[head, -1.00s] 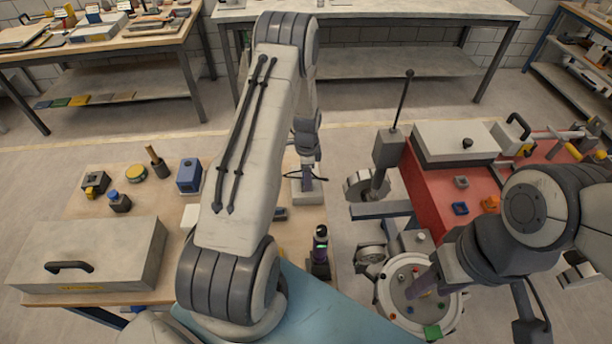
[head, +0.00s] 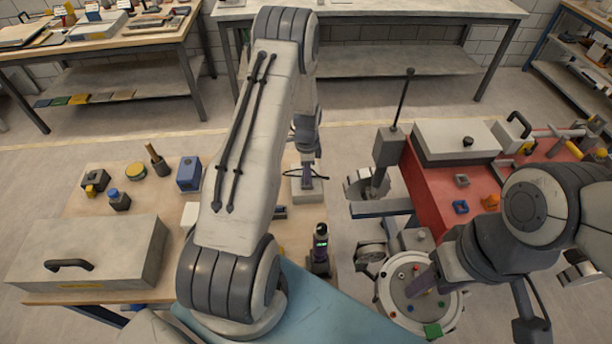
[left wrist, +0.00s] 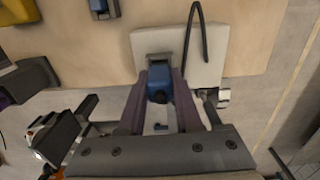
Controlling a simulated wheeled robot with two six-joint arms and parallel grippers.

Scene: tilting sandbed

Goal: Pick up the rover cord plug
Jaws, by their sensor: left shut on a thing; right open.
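The plug (left wrist: 158,82) is a small blue piece in the left wrist view, between the purple fingers of my left gripper (left wrist: 160,98). The fingers are shut on it. A black cord (left wrist: 192,40) arcs beside it. A pale block (left wrist: 205,48) lies behind the plug; I cannot tell whether the two touch. In the head view my left gripper (head: 308,180) is low over the pale block (head: 312,194), and the plug is too small to make out. My right gripper (head: 422,284) is open above the round disc (head: 388,296), with no thing visible in it.
The wooden table carries a large grey case (head: 100,255), a blue box (head: 189,173) and a dark upright device (head: 320,250). Floor shows between table and rover.

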